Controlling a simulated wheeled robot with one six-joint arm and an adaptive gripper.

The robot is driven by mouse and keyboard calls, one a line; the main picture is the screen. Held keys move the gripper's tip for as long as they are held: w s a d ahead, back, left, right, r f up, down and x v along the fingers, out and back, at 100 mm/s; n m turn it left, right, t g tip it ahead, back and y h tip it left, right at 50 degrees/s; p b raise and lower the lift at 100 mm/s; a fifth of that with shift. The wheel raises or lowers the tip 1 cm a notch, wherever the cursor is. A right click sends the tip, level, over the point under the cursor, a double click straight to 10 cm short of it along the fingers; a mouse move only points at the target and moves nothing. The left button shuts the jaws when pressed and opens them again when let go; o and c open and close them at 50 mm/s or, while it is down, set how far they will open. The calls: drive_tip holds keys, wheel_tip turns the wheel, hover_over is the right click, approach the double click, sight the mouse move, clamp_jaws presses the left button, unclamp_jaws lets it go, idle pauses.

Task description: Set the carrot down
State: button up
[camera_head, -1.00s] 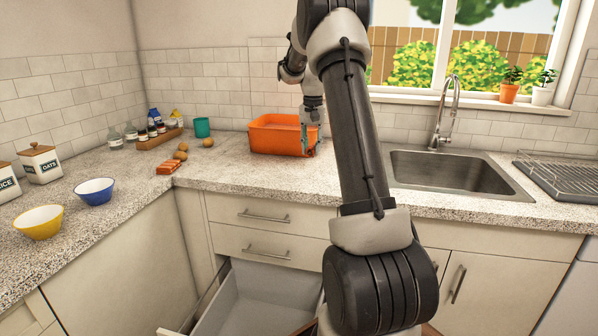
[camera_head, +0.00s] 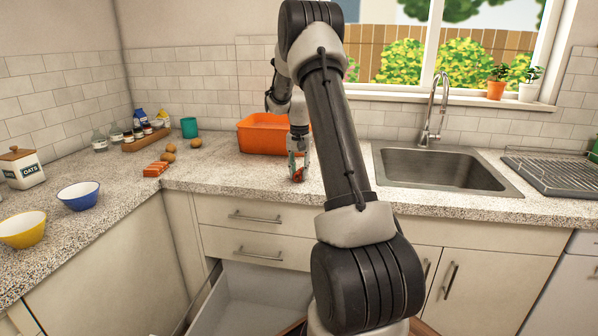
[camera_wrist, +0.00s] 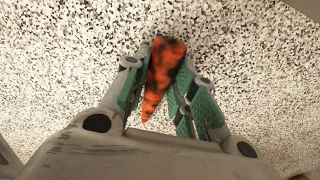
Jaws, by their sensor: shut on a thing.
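The carrot (camera_wrist: 164,70) is orange with dark patches and shows between the green finger pads in the wrist view. My gripper (camera_wrist: 160,88) is shut on it. In the head view my gripper (camera_head: 298,168) points down over the speckled counter (camera_head: 240,180), in front of the orange tub. A small orange-red bit of the carrot (camera_head: 298,175) shows at the fingertips, low and close to the counter top. I cannot tell whether the carrot touches the counter.
The orange tub (camera_head: 262,136) stands just behind my gripper. The sink (camera_head: 440,170) is to the right. Orange sticks (camera_head: 156,169), round brown items (camera_head: 168,157), a teal cup (camera_head: 189,127) and bowls (camera_head: 78,196) are to the left. A drawer (camera_head: 250,290) is open below. Counter left of my gripper is clear.

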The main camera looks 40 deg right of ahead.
sight(299, 171)
drive_tip(key=o, duration=1)
drive_tip(key=shift+f, duration=0.1)
wheel_tip(299, 171, up, 12)
drive_tip(key=s+a+r+n+t, duration=0.2)
drive_tip(key=s+a+r+n, duration=0.2)
drive_tip(key=s+a+r, duration=0.8)
drive_tip(key=s+a+f+n, duration=0.2)
drive_tip(key=s+a, duration=0.1)
drive_tip(key=s, duration=0.4)
drive_tip(key=s+a+f+n+t, duration=0.1)
drive_tip(key=s+a+f, duration=0.1)
drive_tip(key=s+a, duration=0.2)
drive_tip(key=s+a+f+n+t, duration=0.1)
drive_tip(key=s+a+f+n, duration=0.1)
drive_tip(key=s, duration=0.8)
drive_tip(key=shift+s+a+n, duration=0.2)
drive_tip(key=shift+a+n, duration=0.1)
drive_tip(key=shift+a, duration=0.4)
